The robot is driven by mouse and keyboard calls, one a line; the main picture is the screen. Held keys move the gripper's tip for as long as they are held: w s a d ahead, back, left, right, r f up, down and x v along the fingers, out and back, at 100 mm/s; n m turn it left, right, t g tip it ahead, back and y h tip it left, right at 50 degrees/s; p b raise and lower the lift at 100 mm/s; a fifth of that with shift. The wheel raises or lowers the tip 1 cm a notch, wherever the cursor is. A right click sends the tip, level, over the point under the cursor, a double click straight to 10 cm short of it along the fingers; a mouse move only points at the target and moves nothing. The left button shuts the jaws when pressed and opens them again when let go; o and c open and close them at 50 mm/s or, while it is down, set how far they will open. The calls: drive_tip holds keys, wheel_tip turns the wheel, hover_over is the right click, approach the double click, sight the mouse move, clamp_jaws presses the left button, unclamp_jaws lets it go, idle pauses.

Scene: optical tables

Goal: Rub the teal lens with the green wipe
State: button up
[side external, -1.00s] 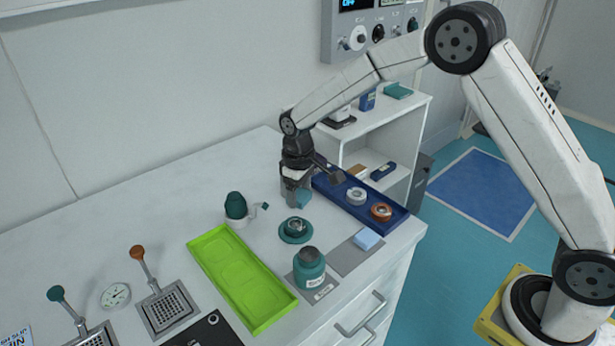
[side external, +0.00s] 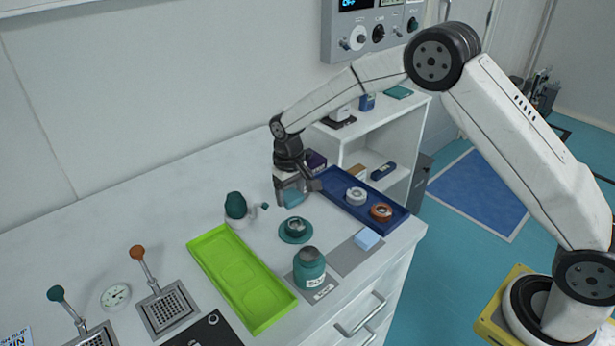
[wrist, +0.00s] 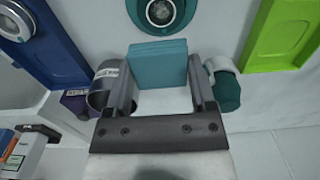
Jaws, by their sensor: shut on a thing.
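The teal lens (side external: 295,230) sits flat on the white tabletop, a round teal mount with a glass centre. In the wrist view it shows at the top edge (wrist: 162,12), partly cut off. My gripper (side external: 290,193) is shut on a folded blue-green pad, the green wipe (wrist: 157,64), which stands out beyond the fingers. In the side view the wipe (side external: 291,198) hangs below the fingers, above the table, behind the lens and apart from it.
The blue tray (side external: 345,208) with a white and an orange ring-mounted lens lies to the right. A teal bulb blower (side external: 236,207) stands to the left.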

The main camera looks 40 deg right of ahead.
sight(291, 218)
wheel_tip(291, 218, down, 6)
drive_tip(key=shift+r, duration=0.15)
drive_tip(key=shift+s+r, duration=0.1)
drive_tip(key=shift+s, duration=0.1)
drive_tip(key=shift+c, duration=0.4)
drive_tip(key=shift+s+a, duration=0.2)
drive_tip(key=shift+s, duration=0.7)
drive_tip(key=shift+s+a, duration=0.15)
drive_tip(key=shift+s, duration=0.75)
drive_tip(key=shift+w+d+f, duration=0.1)
drive_tip(key=shift+w+d, duration=0.05)
drive_tip(key=shift+w, duration=0.6)
drive_tip(key=shift+w+d+f, duration=0.1)
drive_tip(key=shift+w, duration=0.6)
drive_tip(key=shift+w+d+r, duration=0.1)
drive_tip(key=shift+w+r, duration=0.05)
drive_tip(key=shift+w, duration=0.45)
drive_tip(key=shift+r, duration=3.7)
